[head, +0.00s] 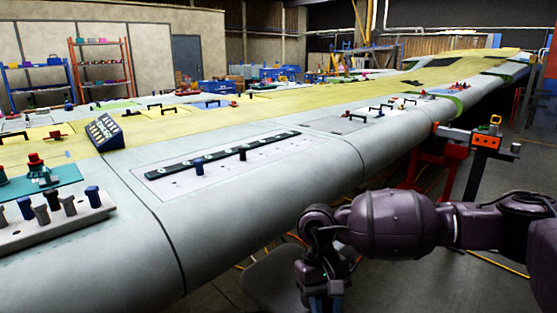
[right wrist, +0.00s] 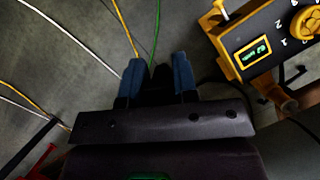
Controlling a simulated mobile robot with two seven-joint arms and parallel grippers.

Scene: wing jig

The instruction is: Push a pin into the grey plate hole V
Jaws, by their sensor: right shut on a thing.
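A light grey plate (head: 225,176) with small holes lies on the wing's front skin, with a dark marked strip (head: 225,155) along it. Blue-topped pins stand at the strip, one left (head: 199,166) and one right (head: 243,154). The letters are too small to read, so I cannot tell which hole is V. A pale block (head: 60,232) at lower left holds several dark blue and grey pins. My right gripper (head: 325,298) hangs low, off the wing's front edge. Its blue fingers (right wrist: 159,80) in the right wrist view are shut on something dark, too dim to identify. My left gripper is not in view.
An angled dark label box (head: 104,132) stands on the wing. A teal tray (head: 40,182) with a red-topped item is at left. An orange device (head: 487,140) on a stand is at right; a yellow-and-black device (right wrist: 262,50) shows in the right wrist view. Cables cross the floor.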

